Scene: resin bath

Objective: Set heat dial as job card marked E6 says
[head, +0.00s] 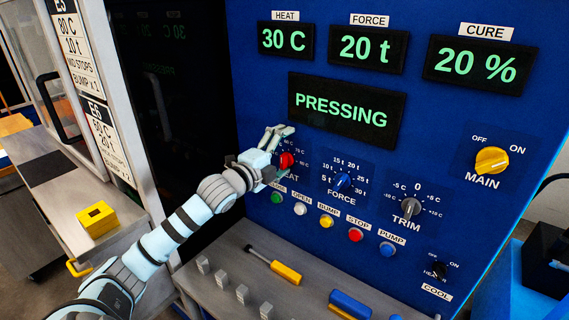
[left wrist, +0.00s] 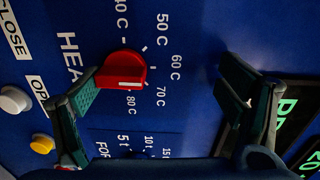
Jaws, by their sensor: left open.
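The red heat dial (head: 286,161) is on the blue press panel, with temperature marks around it. It also shows in the left wrist view (left wrist: 122,70); I cannot tell which mark it points at. My left gripper (head: 282,143) is open at the dial, one finger on each side. In the left wrist view, one finger is close beside the dial, perhaps touching, and the other stands well apart. The heat display (head: 285,41) reads 30 C. Two job cards hang at the left: the upper card (head: 75,45) shows 80 C, the lower card (head: 105,135) 50 C.
The blue force dial (head: 342,181) and black trim dial (head: 409,208) are right of the heat dial. A row of push buttons, including the yellow bump button (head: 326,221), runs below. The status display (head: 345,108) reads PRESSING. A yellow-handled tool (head: 285,273) lies on the ledge.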

